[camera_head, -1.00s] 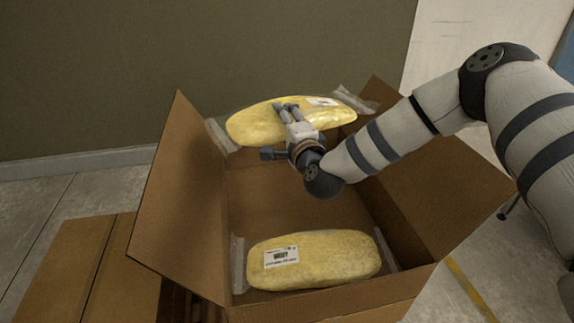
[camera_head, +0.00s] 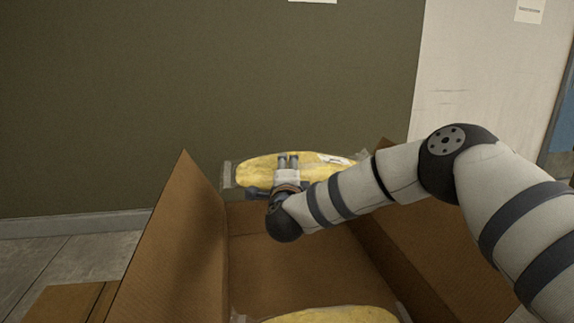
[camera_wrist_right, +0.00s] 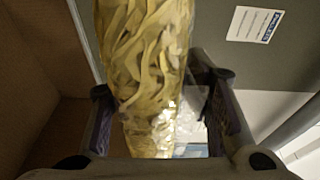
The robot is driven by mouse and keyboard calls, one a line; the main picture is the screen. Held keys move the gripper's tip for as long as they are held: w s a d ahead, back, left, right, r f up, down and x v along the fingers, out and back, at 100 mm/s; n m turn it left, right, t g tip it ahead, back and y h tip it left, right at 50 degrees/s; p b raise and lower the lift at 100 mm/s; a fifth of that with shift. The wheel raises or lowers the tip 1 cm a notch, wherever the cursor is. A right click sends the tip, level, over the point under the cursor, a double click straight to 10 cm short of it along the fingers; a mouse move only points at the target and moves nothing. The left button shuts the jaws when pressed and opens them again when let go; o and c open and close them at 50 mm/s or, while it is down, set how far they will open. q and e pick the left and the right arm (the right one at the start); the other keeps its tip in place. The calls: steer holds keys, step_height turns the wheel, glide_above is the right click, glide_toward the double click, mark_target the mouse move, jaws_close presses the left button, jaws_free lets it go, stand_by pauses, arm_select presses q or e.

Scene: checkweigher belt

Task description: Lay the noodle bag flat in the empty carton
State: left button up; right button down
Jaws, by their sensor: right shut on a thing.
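The noodle bag (camera_head: 262,172), a yellow pack with clear ends and a white label, is held crosswise at the far end of the open brown carton (camera_head: 290,255). It also shows in the right wrist view (camera_wrist_right: 145,60), between the fingers. My right gripper (camera_head: 288,160) is shut on the bag's near side. I cannot tell whether the bag touches the carton's far edge. The carton is not empty: another yellow bag (camera_head: 335,315) lies in its near part, mostly cut off by the picture's lower edge. My left gripper is not in view.
The carton's left flap (camera_head: 175,245) and right flap (camera_head: 440,255) stand up and out at the sides. Bare cardboard shows between the two bags. A dark wall (camera_head: 200,80) stands behind; brown cardboard (camera_head: 65,303) is at lower left.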

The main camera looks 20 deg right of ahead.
arm_select(q)
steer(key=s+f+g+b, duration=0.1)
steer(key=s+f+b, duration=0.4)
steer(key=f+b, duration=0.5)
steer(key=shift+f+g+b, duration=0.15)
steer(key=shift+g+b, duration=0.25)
steer(key=shift+b, duration=0.45)
arm_select(e)
step_height(320, 180, down, 19)
steer(key=shift+r, duration=0.2)
steer(key=c, duration=0.7)
jaws_free()
steer(key=shift+c, duration=0.2)
steer(key=v, duration=1.2)
steer(key=shift+f, duration=0.1)
